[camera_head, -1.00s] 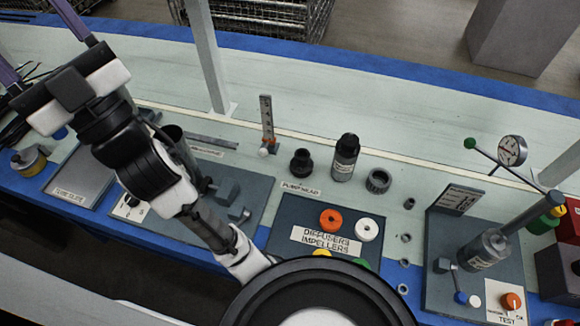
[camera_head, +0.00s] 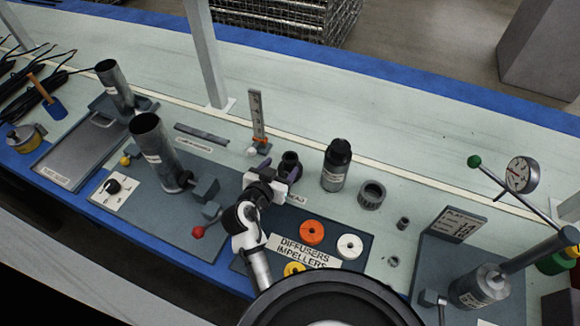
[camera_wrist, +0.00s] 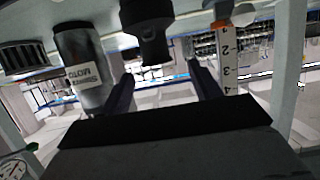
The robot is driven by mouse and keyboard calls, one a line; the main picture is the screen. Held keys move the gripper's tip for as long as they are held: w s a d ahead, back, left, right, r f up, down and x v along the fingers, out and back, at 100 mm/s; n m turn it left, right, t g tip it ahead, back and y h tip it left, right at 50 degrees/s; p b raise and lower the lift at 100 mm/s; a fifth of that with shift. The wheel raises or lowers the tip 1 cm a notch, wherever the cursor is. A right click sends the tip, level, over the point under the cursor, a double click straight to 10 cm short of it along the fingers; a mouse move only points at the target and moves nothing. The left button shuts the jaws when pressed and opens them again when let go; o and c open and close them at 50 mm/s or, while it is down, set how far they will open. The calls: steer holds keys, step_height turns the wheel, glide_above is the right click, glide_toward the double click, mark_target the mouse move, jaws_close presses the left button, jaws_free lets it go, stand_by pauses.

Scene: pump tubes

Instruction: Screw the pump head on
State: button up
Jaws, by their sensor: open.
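The pump head (camera_head: 290,160), a small black stepped fitting, stands upright at the back of its label, which my gripper partly hides. My gripper (camera_head: 281,171) is open, with its purple fingers on either side of the pump head in the head view. In the wrist view the pump head (camera_wrist: 153,32) hangs inverted, ahead of and between the open fingers (camera_wrist: 163,82); I cannot tell whether they touch it. An open-topped grey tube (camera_head: 152,145) stands tilted in the picture, held at a clamp with a red-knobbed handle (camera_head: 198,231).
A dark-capped grey canister (camera_head: 335,172) stands close right of the pump head, then a ribbed ring (camera_head: 371,195). A numbered scale post (camera_head: 257,118) stands close behind left. A tray of coloured discs (camera_head: 352,262) lies in front. The bench behind is clear.

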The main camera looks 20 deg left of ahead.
mark_target(293, 156)
steer(key=x, duration=0.3)
steer(key=shift+w+f+p, duration=0.1)
steer(key=shift+w+p, duration=0.25)
steer(key=shift+w, duration=0.05)
steer(key=x, duration=0.1)
steer(key=p+x, duration=0.1)
steer(key=x, duration=0.3)
steer(key=shift+s+d+f+p, duration=0.15)
steer(key=shift+d+f+p, duration=0.15)
steer(key=shift+p, duration=0.1)
steer(key=shift+c, duration=0.3)
steer(key=c, duration=1.2)
steer(key=shift+r, duration=0.1)
steer(key=shift+c, duration=0.5)
steer(key=shift+r, duration=0.1)
